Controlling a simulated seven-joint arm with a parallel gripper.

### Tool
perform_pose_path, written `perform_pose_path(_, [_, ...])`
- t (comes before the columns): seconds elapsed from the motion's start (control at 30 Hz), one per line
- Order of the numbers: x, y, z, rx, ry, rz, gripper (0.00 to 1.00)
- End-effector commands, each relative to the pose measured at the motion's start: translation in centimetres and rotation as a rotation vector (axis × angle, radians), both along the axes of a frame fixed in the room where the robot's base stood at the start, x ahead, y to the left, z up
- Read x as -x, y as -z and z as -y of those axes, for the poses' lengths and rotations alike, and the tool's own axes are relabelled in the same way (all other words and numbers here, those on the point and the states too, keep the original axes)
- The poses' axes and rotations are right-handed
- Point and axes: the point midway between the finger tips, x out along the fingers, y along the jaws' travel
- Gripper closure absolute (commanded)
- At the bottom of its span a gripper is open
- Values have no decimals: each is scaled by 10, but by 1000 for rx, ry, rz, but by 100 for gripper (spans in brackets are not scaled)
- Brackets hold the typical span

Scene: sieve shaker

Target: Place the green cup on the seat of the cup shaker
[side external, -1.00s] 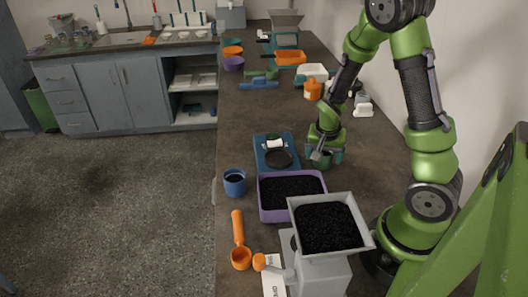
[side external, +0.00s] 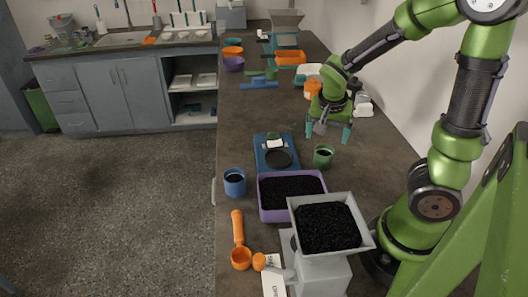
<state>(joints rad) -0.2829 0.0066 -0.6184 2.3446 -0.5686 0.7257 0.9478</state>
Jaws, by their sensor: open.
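The green cup (side external: 322,158) stands upright on the dark counter, just right of a blue device (side external: 258,153) with a round black plate (side external: 278,159) on top. Its inside looks dark; I cannot tell what it holds. I cannot tell for certain whether this blue device is the cup shaker, or whether its black plate is the seat. My gripper (side external: 328,133) is open and empty, its teal fingers spread and pointing down. It is above and behind the cup in the picture, apart from it.
A purple tray (side external: 262,203) of black grains lies in front of the cup, with a grey hopper machine (side external: 320,275) nearer. A blue cup (side external: 235,183) and an orange scoop (side external: 239,240) are at left. An orange bottle (side external: 312,88) stands behind my gripper.

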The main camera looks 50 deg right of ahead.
Motion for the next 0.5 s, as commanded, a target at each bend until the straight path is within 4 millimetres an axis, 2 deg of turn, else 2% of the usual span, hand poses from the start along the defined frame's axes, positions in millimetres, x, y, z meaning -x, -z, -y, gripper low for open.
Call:
perform_pose_path(0.17, [1,-15,-5,-1,-2,3,11])
perform_pose_path(0.27, [1,-24,-15,-31,-40,25,11])
perform_pose_path(0.37, [2,-42,-43,-101,-155,87,11])
perform_pose_path(0.5, [10,-82,-97,-178,-416,226,11])
